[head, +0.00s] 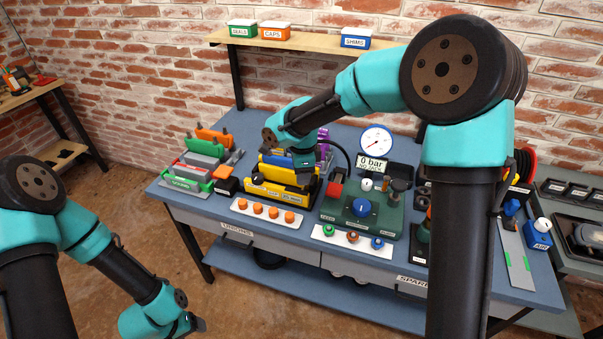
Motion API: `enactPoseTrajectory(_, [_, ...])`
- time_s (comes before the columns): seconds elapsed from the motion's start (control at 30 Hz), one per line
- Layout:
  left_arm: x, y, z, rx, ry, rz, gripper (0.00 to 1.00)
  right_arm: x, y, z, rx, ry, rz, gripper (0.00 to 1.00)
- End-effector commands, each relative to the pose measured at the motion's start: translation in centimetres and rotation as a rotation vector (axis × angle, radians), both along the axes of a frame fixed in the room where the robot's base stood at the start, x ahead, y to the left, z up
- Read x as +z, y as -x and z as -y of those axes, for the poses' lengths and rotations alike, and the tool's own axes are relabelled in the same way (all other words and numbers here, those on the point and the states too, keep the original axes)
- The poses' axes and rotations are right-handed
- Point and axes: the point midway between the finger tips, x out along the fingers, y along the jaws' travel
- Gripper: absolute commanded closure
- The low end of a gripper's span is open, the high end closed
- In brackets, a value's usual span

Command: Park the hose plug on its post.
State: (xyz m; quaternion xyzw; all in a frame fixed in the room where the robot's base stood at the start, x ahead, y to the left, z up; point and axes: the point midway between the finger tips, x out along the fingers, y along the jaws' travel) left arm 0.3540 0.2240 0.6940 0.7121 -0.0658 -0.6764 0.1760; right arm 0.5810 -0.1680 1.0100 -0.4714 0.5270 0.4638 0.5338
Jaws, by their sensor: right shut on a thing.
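My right gripper (303,175) reaches down over the yellow fixture (280,183) near the middle of the bench. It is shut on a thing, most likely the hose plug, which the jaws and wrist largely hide. A black hose (347,160) curves from just right of this gripper toward the green test base (362,215). I cannot pick out the plug's post for certain. My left gripper (198,324) is low at the bottom left, in front of the bench and away from everything on it; its jaws are too unclear to read.
A round gauge (376,141) and a display reading 0 bar (372,165) stand behind the base. Orange caps sit on a white strip (262,213) in front. Coloured blocks (205,160) stand left. My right arm hides part of the bench's right side.

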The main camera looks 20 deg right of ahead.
Motion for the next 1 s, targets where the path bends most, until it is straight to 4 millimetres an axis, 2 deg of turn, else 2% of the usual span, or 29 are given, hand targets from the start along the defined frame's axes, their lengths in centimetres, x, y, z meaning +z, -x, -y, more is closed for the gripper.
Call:
enactPoseTrajectory(0.27, [0.0, 0.0, 0.0, 0.0, 0.0, 0.0, 0.31, -1.0, -2.5, 2.7, -0.004, 0.0, -0.001, 0.91])
enactPoseTrajectory(1.0, [0.0, 0.0, 0.0, 0.0, 0.0, 0.0, 0.31, -4.9, -11.9, 12.7, -0.003, -0.001, -0.007, 0.91])
